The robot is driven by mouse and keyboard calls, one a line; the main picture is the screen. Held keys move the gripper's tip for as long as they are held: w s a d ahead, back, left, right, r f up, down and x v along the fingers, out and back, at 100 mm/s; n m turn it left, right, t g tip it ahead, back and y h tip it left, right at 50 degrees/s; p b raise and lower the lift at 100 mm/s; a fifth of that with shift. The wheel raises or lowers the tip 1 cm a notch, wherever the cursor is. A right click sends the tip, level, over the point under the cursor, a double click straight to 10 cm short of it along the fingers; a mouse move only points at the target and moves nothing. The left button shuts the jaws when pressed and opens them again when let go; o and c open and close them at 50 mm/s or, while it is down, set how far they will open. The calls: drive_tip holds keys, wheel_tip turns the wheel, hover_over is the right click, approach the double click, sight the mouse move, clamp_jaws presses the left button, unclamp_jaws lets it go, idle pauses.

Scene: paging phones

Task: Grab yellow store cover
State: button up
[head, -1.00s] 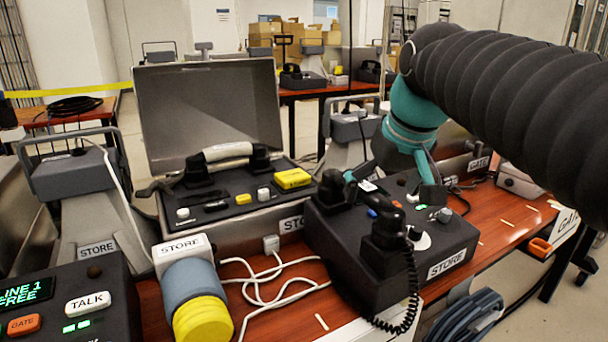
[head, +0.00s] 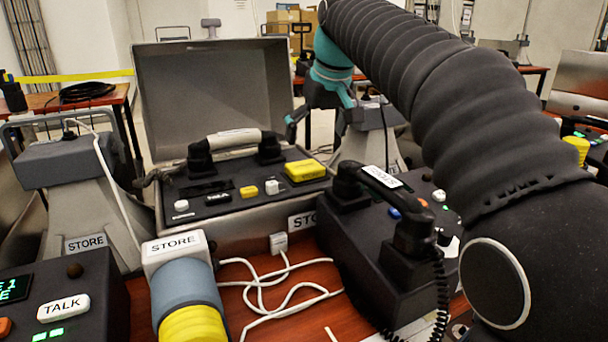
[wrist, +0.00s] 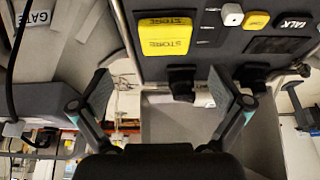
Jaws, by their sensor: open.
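The yellow store cover (head: 305,170) is a small yellow block on the dark panel of the open STORE case, at the panel's right rear. It also shows in the wrist view (wrist: 166,37), top centre, with STORE printed on it upside down. My gripper (head: 318,118) is above and behind the cover in the head view, near the right edge of the raised lid. In the wrist view my gripper (wrist: 160,92) has its fingers wide apart and nothing between them. The cover lies beyond the fingertips, roughly centred between them.
A pale-topped handset (head: 233,138) lies across the back of the panel, left of the cover. The raised lid (head: 214,95) stands behind. A black phone (head: 395,215) is to the right. A yellow-ended STORE cylinder (head: 195,325) and white cables lie in front.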

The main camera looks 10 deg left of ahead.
sight(304, 165)
drive_tip(key=x, duration=0.2)
drive_tip(key=b+x, duration=0.1)
drive_tip(key=x, duration=0.2)
drive_tip(key=a+x, duration=0.1)
drive_tip(key=x, duration=0.2)
drive_tip(key=shift+s, duration=0.1)
drive_tip(key=shift+d, duration=0.1)
drive_tip(key=c, duration=1.2)
